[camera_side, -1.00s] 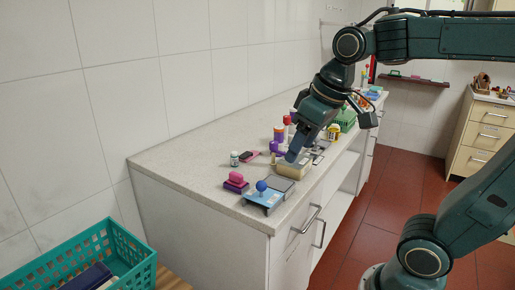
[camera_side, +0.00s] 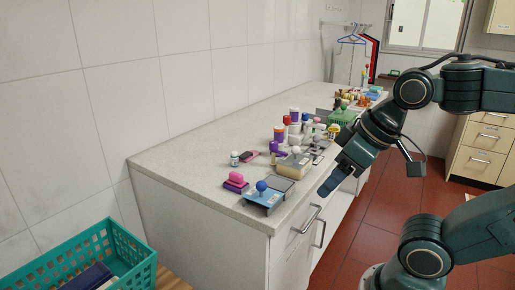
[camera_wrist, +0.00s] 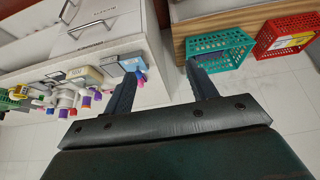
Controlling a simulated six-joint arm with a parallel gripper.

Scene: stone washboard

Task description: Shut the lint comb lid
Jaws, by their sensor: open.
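I cannot tell for sure which thing is the lint comb. Near the counter's front edge lie a light blue case (camera_side: 262,198) with a blue ball knob (camera_side: 262,186) and a grey flat panel (camera_side: 280,183) beside it. Just behind is a beige box (camera_side: 292,168) with a white ball knob (camera_side: 296,150). The blue case (camera_wrist: 133,64) and beige box (camera_wrist: 85,75) also show in the wrist view. My gripper (camera_side: 331,185) hangs off the counter's front, right of these things, touching none. In the wrist view its fingers (camera_wrist: 160,75) are apart and empty.
A pink-topped block (camera_side: 236,182), a small white bottle (camera_side: 234,158) and purple-capped bottles (camera_side: 279,135) stand on the counter (camera_side: 185,160). Drawer handles (camera_side: 307,220) jut from its front. A teal basket (camera_side: 95,255) is at lower left; a red crate (camera_wrist: 285,38) shows in the wrist view.

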